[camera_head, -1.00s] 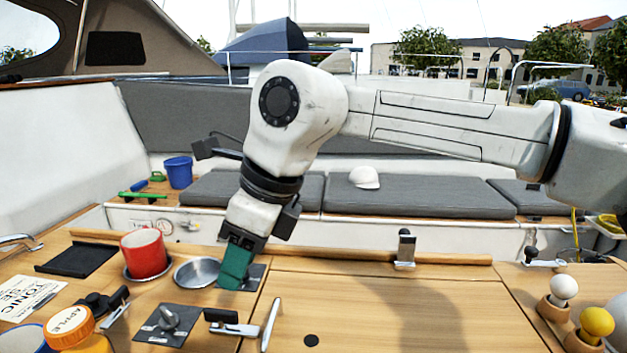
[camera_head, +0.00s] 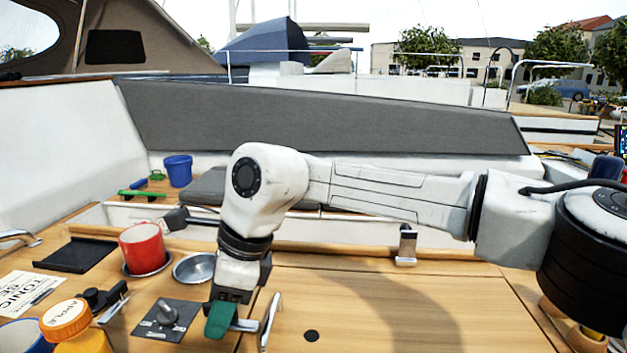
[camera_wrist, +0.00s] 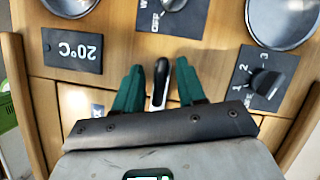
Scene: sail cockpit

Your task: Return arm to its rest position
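My gripper (camera_head: 219,322) with green fingers points down, low over the wooden cockpit table, left of centre in the head view. In the wrist view my gripper (camera_wrist: 159,66) is open, its two green fingers apart. A metal lever with a black grip (camera_wrist: 161,76) stands between them, with visible gaps on both sides. In the head view the fingers hide the lever's black grip, and its metal part (camera_head: 245,325) shows just right of them. My arm reaches across from the right, bent at the elbow.
A black dial panel (camera_head: 148,333), metal bowl (camera_head: 195,279), red mug (camera_head: 143,244) and orange jar (camera_head: 88,343) stand left of my gripper. A metal handle (camera_head: 270,321) is close on its right. The tabletop (camera_head: 390,310) further right is clear. A 20°C panel (camera_wrist: 60,60) shows in the wrist view.

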